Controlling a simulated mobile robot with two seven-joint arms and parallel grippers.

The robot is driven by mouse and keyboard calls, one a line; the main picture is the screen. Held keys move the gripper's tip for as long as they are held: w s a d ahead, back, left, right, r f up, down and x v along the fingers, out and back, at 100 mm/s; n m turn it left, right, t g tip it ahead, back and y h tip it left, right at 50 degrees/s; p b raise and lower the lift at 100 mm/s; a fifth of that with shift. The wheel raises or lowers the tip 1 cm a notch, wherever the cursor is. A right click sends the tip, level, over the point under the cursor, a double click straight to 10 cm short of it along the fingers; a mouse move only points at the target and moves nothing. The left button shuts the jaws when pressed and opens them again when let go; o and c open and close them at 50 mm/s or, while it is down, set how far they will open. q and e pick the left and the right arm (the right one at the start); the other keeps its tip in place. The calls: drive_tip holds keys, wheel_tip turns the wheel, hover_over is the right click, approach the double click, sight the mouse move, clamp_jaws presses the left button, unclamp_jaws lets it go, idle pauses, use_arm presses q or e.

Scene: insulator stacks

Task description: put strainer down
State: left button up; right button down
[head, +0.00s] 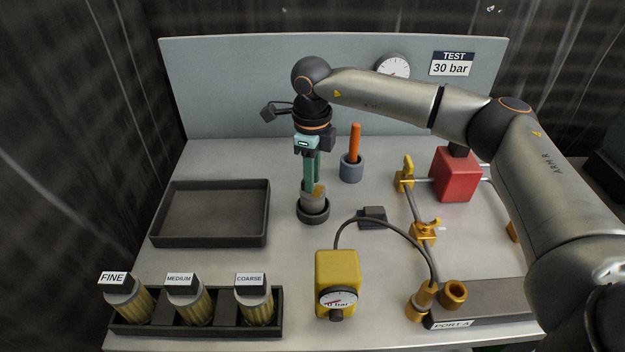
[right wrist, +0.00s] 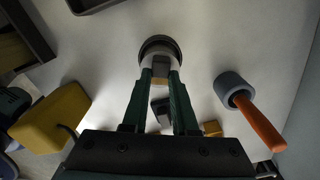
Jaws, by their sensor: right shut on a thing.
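My right gripper (head: 312,184) points straight down near the middle of the bench, its green fingers shut on a small strainer (head: 314,198). The strainer shows a pale grey body and a yellowish patch. It is upright at a dark round cup (head: 313,216) on the bench. In the right wrist view the fingertips (right wrist: 160,74) close on its dark top, and the dark ring of the cup (right wrist: 160,41) surrounds the pale part. I cannot tell whether it rests on the cup's floor. My left gripper is not in view.
A rack (head: 219,331) at front left holds FINE, MEDIUM and COARSE strainers. An empty dark tray (head: 212,243) lies behind it. A yellow gauge box (head: 337,272) stands in front of the cup. An orange-handled tool stands in a grey holder (head: 351,171). Yellow-valved pipework and a red block (head: 456,176) are right.

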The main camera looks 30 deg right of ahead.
drive_tip(key=shift+f, duration=0.75)
drive_tip(key=shift+f, duration=0.1)
drive_tip(key=c, duration=0.7)
unclamp_jaws()
drive_tip(key=shift+d, duration=0.1)
wheel_tip(320, 180, up, 12)
drive_tip(key=shift+r, duration=0.1)
